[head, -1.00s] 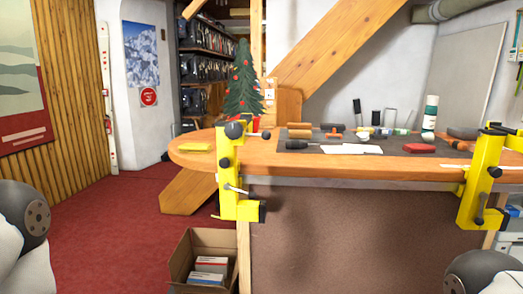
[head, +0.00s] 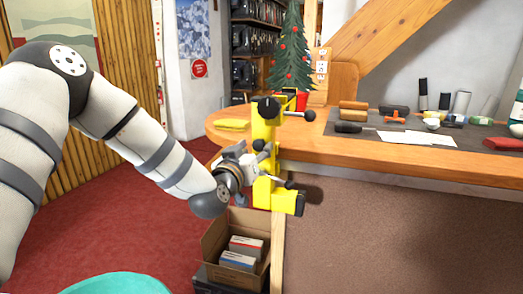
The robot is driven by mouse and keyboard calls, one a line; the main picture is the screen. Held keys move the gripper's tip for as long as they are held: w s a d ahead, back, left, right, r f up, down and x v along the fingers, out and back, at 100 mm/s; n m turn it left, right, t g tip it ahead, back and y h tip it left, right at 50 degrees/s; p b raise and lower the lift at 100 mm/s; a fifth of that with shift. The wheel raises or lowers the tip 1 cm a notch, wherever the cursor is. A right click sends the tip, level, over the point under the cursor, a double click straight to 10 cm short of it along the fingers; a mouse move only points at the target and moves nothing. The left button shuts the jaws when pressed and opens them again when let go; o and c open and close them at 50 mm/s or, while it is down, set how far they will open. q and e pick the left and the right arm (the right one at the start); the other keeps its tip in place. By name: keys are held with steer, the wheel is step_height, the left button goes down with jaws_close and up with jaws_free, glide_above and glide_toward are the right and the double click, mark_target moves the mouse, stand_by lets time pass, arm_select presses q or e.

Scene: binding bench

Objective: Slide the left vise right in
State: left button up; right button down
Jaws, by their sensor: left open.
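The left vise (head: 263,128) is a yellow clamp on the left part of the bench's front edge. It has a dark knob and bar at the top, a lever at mid height and a dark end at the bottom right. My left gripper (head: 257,160) is at the vise's left side, at mid height, in front of part of its yellow body. It is open; I cannot tell whether its fingers touch the vise or lever. My right gripper is not in view.
The wooden bench (head: 400,160) carries a yellow cloth (head: 232,124), white papers (head: 415,138), a red block (head: 503,144) and several tools. A small decorated tree (head: 291,60) stands behind the bench.

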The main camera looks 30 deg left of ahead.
arm_select(q)
steer(key=shift+x, duration=1.05)
steer(key=shift+r, duration=0.1)
jaws_close()
